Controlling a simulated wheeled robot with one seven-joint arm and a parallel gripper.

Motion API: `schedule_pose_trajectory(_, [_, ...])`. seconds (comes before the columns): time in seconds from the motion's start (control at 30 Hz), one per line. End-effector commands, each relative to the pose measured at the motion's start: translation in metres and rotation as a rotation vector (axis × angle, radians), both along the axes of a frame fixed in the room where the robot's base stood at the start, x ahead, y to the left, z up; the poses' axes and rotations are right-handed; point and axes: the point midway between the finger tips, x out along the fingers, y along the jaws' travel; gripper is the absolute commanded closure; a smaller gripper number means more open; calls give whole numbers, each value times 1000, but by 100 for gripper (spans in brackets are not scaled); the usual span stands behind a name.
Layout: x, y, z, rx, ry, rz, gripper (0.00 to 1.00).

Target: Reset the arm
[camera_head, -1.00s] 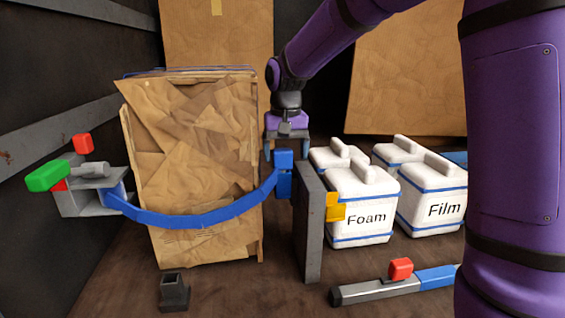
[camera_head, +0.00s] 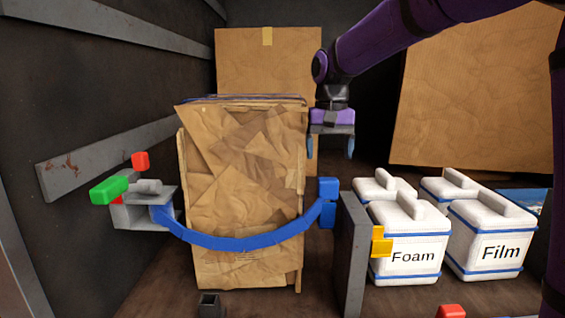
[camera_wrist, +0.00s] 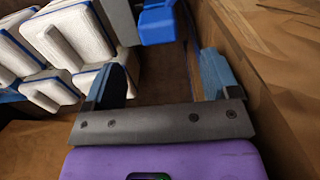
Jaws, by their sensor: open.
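My gripper (camera_head: 331,146) is open and empty, pointing down. It is above and behind the blue clip end (camera_head: 328,200) of the strap, just right of the brown paper-wrapped stack. In the wrist view my gripper (camera_wrist: 165,80) has its two blue fingers spread with only floor between them. The blue clip (camera_wrist: 158,24) shows beyond the fingers and apart from them. My purple arm reaches in from the upper right.
A blue strap (camera_head: 240,242) sags across the wrapped stack (camera_head: 245,160) from a grey ratchet (camera_head: 145,207) to a grey post (camera_head: 352,255). White containers marked Foam (camera_head: 405,225) and Film (camera_head: 490,225) stand right of the post. A cardboard panel (camera_head: 480,90) stands behind.

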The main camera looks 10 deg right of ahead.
Motion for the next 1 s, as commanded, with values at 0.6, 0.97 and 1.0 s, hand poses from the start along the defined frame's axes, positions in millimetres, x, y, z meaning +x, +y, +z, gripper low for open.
schedule_pose_trajectory(0.6, [-115,-35,28,2,-169,68,17])
schedule_pose_trajectory(0.97, [-200,-55,20,-8,-296,120,17])
schedule_pose_trajectory(1.0, [-209,-56,18,-10,-311,125,17])
